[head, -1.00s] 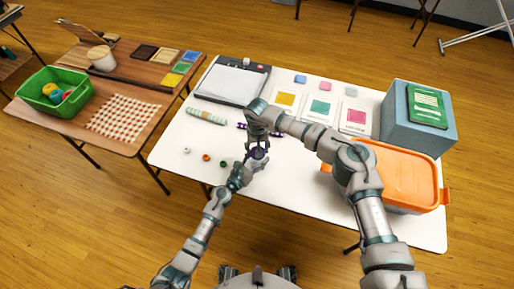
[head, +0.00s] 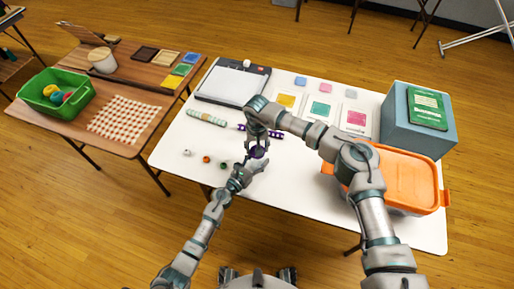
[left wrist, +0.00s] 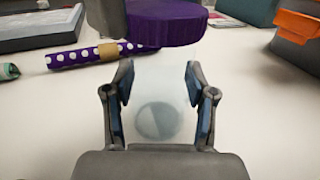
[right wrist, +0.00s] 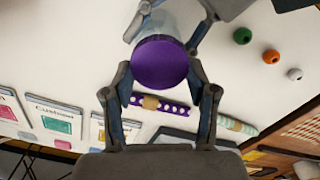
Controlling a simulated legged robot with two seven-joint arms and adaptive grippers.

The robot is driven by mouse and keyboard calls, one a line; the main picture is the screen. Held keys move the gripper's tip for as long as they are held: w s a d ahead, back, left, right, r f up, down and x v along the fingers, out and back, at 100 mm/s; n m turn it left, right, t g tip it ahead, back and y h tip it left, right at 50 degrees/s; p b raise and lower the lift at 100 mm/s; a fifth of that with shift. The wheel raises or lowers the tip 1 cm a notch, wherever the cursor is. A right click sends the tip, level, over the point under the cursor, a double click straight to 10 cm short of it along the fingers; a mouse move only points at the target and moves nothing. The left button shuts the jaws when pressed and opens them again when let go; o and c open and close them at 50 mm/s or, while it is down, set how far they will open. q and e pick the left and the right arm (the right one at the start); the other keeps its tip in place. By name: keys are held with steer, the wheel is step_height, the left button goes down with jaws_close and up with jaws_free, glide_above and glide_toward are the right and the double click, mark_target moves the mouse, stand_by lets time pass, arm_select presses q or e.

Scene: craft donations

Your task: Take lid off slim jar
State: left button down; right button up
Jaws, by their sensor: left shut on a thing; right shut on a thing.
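The slim jar (left wrist: 160,85) is clear and pale, and stands between the two fingers of my left gripper (left wrist: 160,68), which is shut on its body. The purple round lid (left wrist: 165,24) is at the far end of the jar in the left wrist view. In the right wrist view the lid (right wrist: 160,62) lies between the fingertips of my right gripper (right wrist: 160,82), which is shut on it from above. In the head view the lid (head: 257,152) shows small where both grippers meet. I cannot tell whether lid and jar touch.
A purple dotted roll (right wrist: 150,102) and a green patterned roll (head: 207,118) lie behind the jar. Several small beads (head: 206,159) lie to the left. An orange-lidded box (head: 395,178) stands at the right. The white table (head: 300,215) is clear at the front.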

arm_select(q)
steer(key=shift+f, duration=0.15)
arm_select(e)
steer(key=shift+r, duration=0.1)
steer(key=shift+r, duration=2)
arm_select(q)
steer(key=shift+c, duration=1.4)
jaws_free()
steer(key=shift+a, duration=0.1)
